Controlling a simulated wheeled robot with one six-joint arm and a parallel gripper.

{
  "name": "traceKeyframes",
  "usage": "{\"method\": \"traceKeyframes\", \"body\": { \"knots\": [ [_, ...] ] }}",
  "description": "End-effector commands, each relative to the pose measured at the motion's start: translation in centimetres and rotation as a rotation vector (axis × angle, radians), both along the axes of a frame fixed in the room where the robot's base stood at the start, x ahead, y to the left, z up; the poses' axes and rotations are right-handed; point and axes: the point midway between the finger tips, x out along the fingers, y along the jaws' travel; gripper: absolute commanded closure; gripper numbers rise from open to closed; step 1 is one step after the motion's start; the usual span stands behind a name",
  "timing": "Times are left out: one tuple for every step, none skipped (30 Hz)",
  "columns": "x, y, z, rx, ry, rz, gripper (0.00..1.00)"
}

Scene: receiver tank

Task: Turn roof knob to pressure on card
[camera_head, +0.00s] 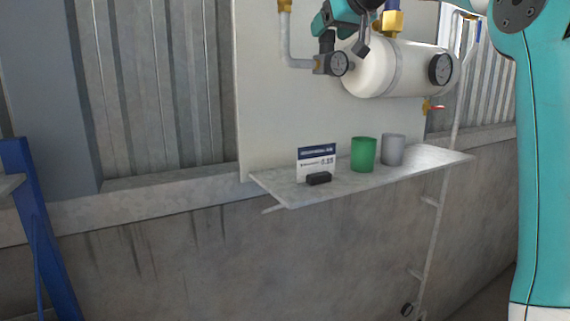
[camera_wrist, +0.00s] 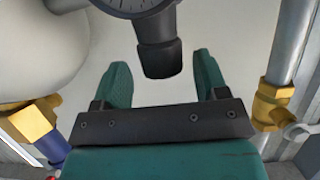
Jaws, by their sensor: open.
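The regulator gauge (camera_head: 338,64) also shows at the left end of the white tank in the head view. My gripper (camera_wrist: 160,66) is open, with one teal finger on each side of the knob's end. The gauge needle is not readable.
The white tank (camera_head: 400,68) carries a second gauge (camera_head: 441,69) and a red-handled valve (camera_head: 437,107). A green cup (camera_head: 364,154) and a grey cup (camera_head: 393,150) stand on the shelf (camera_head: 285,190). A pipe with a brass fitting (camera_wrist: 273,105) runs right of my gripper.

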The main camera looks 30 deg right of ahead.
Motion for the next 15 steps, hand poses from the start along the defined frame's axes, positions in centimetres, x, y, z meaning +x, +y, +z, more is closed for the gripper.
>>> {"method": "traceKeyframes", "body": {
  "knots": [
    [-1.2, 0.0, 0.1, -0.005, -0.007, -0.002, 0.33],
    [-1.8, -0.1, 0.3, -0.004, -0.006, -0.003, 0.33],
    [-2.6, -0.1, 0.7, -0.005, -0.005, -0.003, 0.33],
    [-3.2, -0.1, 1.0, -0.005, -0.005, -0.003, 0.33],
    [-3.7, -0.2, 1.2, -0.006, -0.005, -0.004, 0.33],
    [-4.5, -0.2, 1.6, -0.005, -0.005, -0.003, 0.33],
    [-5.1, -0.2, 1.9, -0.006, -0.005, -0.004, 0.33],
    [-5.7, -0.2, 2.1, -0.005, -0.005, -0.004, 0.33],
    [-6.5, -0.3, 2.5, -0.005, -0.005, -0.005, 0.33],
    [-7.0, -0.3, 2.8, -0.005, -0.006, -0.004, 0.33],
    [-7.6, -0.3, 3.1, -0.006, -0.005, -0.005, 0.33],
    [-8.4, -0.3, 3.4, -0.006, -0.004, -0.005, 0.33],
    [-9.0, -0.4, 3.7, -0.005, -0.004, -0.005, 0.33],
    [-9.5, -0.4, 4.0, -0.006, -0.004, -0.005, 0.33],
    [-10.3, -0.4, 4.2, -0.007, -0.004, -0.006, 0.33]
  ]
}}
